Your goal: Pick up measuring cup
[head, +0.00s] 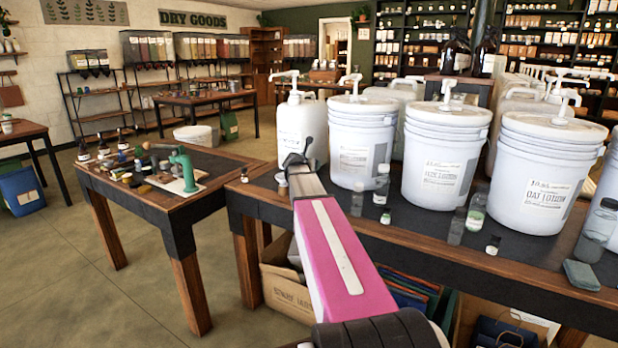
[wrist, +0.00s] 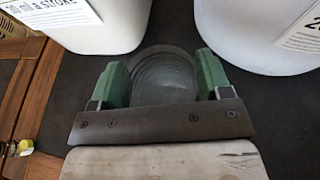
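In the wrist view, my gripper (wrist: 161,75) has its two green fingers well apart, pointing down toward the dark table top. A dark grey round thing with faint rings (wrist: 163,72) shows between the fingers; it may be the measuring cup seen from above. Its sides meet or pass behind the finger pads, and I cannot tell whether they touch. In the head view, my gripper (head: 297,160) is at the far end of my pink arm, by the left end of the bucket table. No measuring cup can be made out there; my arm may hide it.
White pump buckets (head: 361,140) and a white jug (head: 301,130) stand close behind my gripper. Small bottles (head: 381,184) stand to its right on the dark table (head: 420,235). A lower side table (head: 158,205) with a green press (head: 184,170) is at left.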

